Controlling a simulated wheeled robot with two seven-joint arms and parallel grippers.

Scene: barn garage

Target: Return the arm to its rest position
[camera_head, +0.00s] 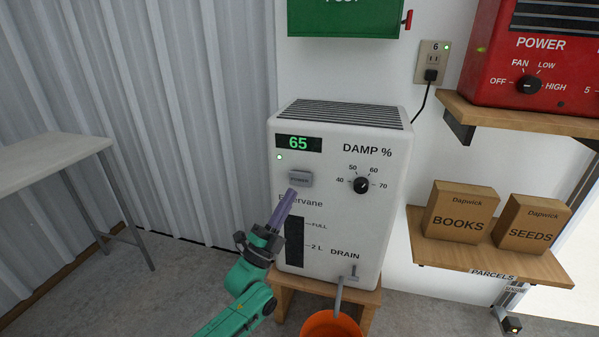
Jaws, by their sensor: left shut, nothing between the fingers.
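My left arm is green and comes in from the bottom of the head view. Its gripper (289,194) is shut and empty, its slim purple fingers pointing up in front of a white dehumidifier (325,240). The fingertips are just below the grey power button (299,179); whether they touch the front panel cannot be told. The display (298,143) reads 65 in green, and a small light (279,157) below it is lit. The damp dial (361,185) is at the panel's right. My right gripper is not in view.
The dehumidifier stands on a wooden stool (284,304), with an orange bucket (331,325) below its drain spout. A grey table (45,158) is at the left. A shelf with parcels (460,212) and a red heater (537,60) are at the right. Floor between table and stool is clear.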

